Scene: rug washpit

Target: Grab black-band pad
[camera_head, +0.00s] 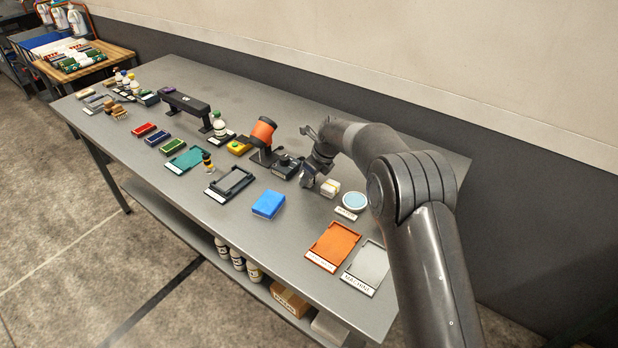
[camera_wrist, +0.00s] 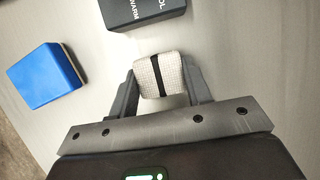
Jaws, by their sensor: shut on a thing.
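The black-band pad (camera_wrist: 147,77) is a small pale, woven-looking block with a black band across it, seen in the wrist view. My gripper (camera_wrist: 161,85) has a finger on each side of it and is shut on it. I cannot tell whether the pad touches the table.
A blue block (camera_head: 268,204) lies left of my gripper and a dark lettered box (camera_wrist: 143,10) stands close beyond the pad. A small white block (camera_head: 330,188), a round pale-blue tin (camera_head: 354,201) and an orange tray (camera_head: 333,246) lie to the right.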

